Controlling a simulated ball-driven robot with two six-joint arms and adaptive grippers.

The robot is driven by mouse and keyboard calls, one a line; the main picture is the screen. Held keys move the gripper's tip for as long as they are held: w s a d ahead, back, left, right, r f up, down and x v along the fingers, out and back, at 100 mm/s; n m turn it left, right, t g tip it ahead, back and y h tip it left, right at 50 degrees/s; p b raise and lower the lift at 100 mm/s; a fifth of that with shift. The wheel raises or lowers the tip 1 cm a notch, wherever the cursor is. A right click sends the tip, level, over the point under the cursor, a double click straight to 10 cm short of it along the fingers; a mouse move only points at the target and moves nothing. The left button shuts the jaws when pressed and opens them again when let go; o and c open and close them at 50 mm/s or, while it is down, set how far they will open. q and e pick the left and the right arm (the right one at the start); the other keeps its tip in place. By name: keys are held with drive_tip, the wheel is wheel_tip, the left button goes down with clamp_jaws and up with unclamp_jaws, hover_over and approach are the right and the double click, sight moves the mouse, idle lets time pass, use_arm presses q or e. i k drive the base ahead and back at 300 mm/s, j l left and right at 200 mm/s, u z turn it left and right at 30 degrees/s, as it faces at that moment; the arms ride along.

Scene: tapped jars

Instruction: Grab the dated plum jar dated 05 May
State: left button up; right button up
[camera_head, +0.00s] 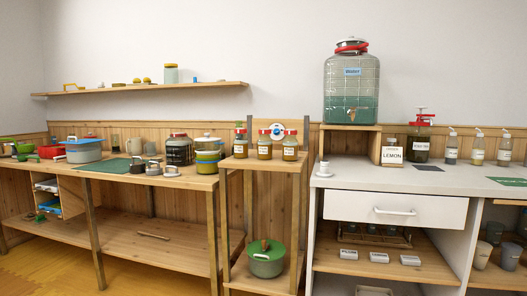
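Three small jars with amber contents, red lids and pale labels stand in a row on the narrow wooden stand in the middle. They are the left jar (240,143), the middle jar (264,145) and the right jar (290,146). The label writing is too small to read, so I cannot tell which one is dated 05 May. Neither of my grippers is in view.
A wooden bench (150,181) with pots stands at left. A large water dispenser (351,85) stands on a raised shelf. A green pot (266,260) sits below the jars.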

sight(240, 143)
drive_tip(key=i+j, duration=1.35)
drive_tip(key=i, duration=0.15)
